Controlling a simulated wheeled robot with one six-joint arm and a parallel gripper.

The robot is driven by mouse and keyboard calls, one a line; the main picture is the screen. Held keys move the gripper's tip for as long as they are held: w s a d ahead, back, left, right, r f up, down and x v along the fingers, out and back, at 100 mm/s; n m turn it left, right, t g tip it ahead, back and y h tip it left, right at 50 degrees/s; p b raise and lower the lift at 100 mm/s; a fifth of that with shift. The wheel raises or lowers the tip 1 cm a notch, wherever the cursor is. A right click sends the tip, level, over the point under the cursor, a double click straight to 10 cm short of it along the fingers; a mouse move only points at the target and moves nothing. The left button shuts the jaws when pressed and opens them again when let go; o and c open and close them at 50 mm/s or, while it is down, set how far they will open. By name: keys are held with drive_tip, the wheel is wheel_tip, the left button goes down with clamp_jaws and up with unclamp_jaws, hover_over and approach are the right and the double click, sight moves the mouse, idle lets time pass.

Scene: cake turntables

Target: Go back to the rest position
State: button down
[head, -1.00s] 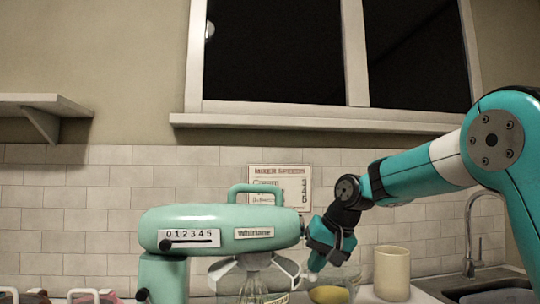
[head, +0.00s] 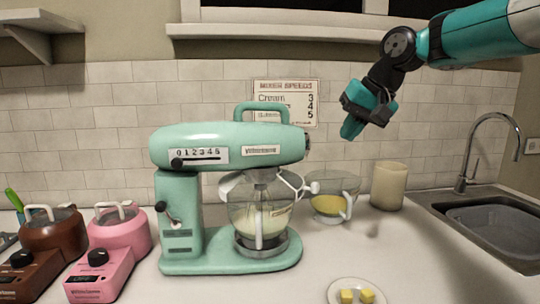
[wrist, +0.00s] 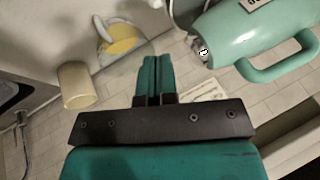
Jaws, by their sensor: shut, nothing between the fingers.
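My gripper (head: 352,127) hangs in the air to the right of the mixer's head, above the counter and in front of the tiled wall. Its fingers point down and are together, with nothing between them. In the wrist view the two teal fingers (wrist: 150,75) lie side by side. The mint-green stand mixer (head: 205,147) stands on the counter, apart from my gripper. Its clear bowl (head: 240,215) holds something pale. The mixer also shows at the upper right of the wrist view (wrist: 235,35).
A sink (head: 490,222) is at right. Pink (head: 118,238) and brown (head: 52,235) appliances stand at left. Air around my gripper is free.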

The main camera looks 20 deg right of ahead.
drive_tip(key=s+a+f+n+g+y, duration=0.1)
drive_tip(key=s+a+f+n, duration=0.15)
drive_tip(key=s+a, duration=0.35)
drive_tip(key=s+a+f+n+g, duration=0.15)
drive_tip(key=s+a+f, duration=0.25)
drive_tip(key=a, duration=0.4)
drive_tip(key=s+a+f+n+g, duration=0.1)
drive_tip(key=s+a+f+n, duration=0.1)
drive_tip(key=s, duration=0.6)
drive_tip(key=s+a+f+n+g+p, duration=0.1)
drive_tip(key=s+a+f+n+g, duration=0.1)
drive_tip(key=s+f, duration=0.4)
drive_tip(key=s+a+n, duration=0.1)
drive_tip(key=s+n, duration=0.1)
drive_tip(key=shift+s+a+f+n, duration=0.25)
drive_tip(key=shift+s+a+n, duration=0.1)
drive_tip(key=shift+s+n, duration=0.05)
